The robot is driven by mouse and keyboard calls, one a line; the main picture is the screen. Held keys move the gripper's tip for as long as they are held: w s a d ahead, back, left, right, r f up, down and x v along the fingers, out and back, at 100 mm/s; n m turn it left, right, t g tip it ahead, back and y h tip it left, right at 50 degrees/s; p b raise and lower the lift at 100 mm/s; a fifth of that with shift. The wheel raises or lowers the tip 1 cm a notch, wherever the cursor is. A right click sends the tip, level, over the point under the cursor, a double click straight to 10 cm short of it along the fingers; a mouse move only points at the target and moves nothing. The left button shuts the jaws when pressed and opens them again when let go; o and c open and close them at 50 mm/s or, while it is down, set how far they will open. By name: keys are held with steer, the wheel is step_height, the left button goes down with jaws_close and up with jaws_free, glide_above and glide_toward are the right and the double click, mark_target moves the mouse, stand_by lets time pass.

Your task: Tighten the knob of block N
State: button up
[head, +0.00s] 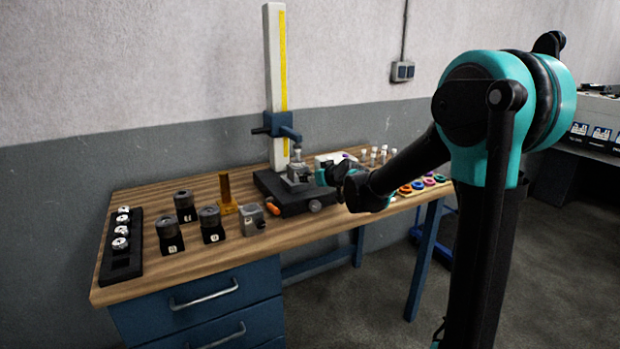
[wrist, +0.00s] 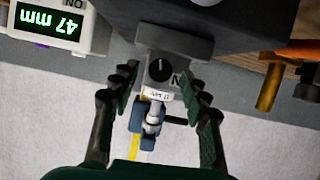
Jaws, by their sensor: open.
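Block N (wrist: 175,47) is a grey metal block with a black round knob (wrist: 160,70) that has a light line on its face. The letter N shows beside the knob in the wrist view, which is upside down. In the head view the block (head: 297,174) sits on the dark base of the height gauge. My gripper (wrist: 159,86) is open, its fingers on either side of the knob, with gaps showing between them and it. In the head view my gripper (head: 328,178) is just right of the block and partly hides the area behind it.
The height gauge column (head: 275,80) with its blue slide (head: 282,127) stands close behind the block. A white display (wrist: 52,22) reads 47 mm. An orange-brown post (head: 226,192), dark cylinders (head: 210,222) and a black rack (head: 122,262) stand left. Coloured rings (head: 417,186) lie right.

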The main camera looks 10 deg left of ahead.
steer(key=shift+x, duration=0.85)
